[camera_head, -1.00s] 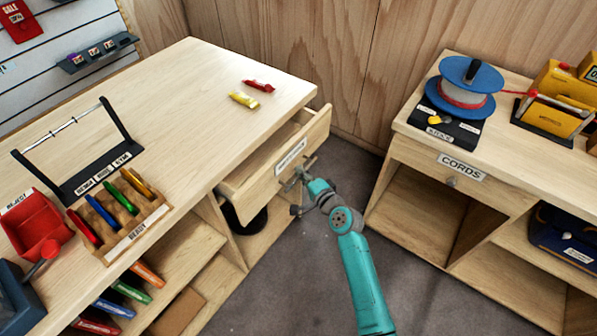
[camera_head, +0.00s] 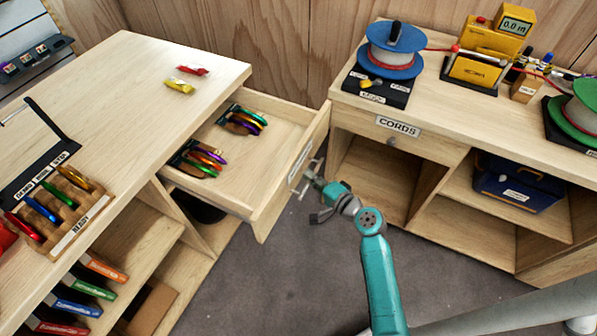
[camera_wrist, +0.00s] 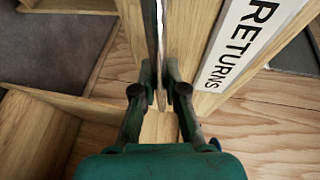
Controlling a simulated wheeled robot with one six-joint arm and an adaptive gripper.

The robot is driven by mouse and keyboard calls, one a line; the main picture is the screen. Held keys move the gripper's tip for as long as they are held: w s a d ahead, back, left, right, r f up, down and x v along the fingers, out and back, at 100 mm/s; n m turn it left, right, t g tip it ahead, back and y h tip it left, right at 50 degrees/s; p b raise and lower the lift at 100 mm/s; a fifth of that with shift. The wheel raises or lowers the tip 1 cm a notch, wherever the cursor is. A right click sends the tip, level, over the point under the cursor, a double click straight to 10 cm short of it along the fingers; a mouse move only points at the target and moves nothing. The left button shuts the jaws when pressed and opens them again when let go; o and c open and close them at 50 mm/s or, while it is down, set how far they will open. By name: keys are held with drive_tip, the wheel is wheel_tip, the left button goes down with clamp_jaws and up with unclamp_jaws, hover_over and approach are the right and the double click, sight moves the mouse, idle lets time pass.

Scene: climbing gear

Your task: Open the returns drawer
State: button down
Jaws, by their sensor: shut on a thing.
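The returns drawer (camera_head: 262,190) is pulled well out of the left counter in the head view. Two groups of coloured carabiners lie inside it, one near the back (camera_head: 246,120) and one nearer the left side (camera_head: 200,158). Its front carries a RETURNS label, which reads clearly in the wrist view (camera_wrist: 245,40). My gripper (camera_head: 314,184) is at the drawer's front. In the wrist view my gripper (camera_wrist: 167,95) has its fingers closed on a thin upright bar, the drawer's handle (camera_wrist: 160,60), beside the label.
The right counter has a closed CORDS drawer (camera_head: 397,126), a blue cord reel (camera_head: 391,50) on top and a blue bag (camera_head: 518,182) on its shelf. A READY rack (camera_head: 62,212) and red and yellow packets (camera_head: 180,86) are on the left counter. Grey floor (camera_head: 300,270) lies open between.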

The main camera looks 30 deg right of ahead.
drive_tip(key=shift+s+d+f, duration=0.1)
drive_tip(key=shift+s+d, duration=0.3)
drive_tip(key=shift+s, duration=0.15)
drive_tip(key=c, duration=1.2)
unclamp_jaws()
drive_tip(key=v, duration=1.2)
drive_tip(key=shift+a, duration=0.1)
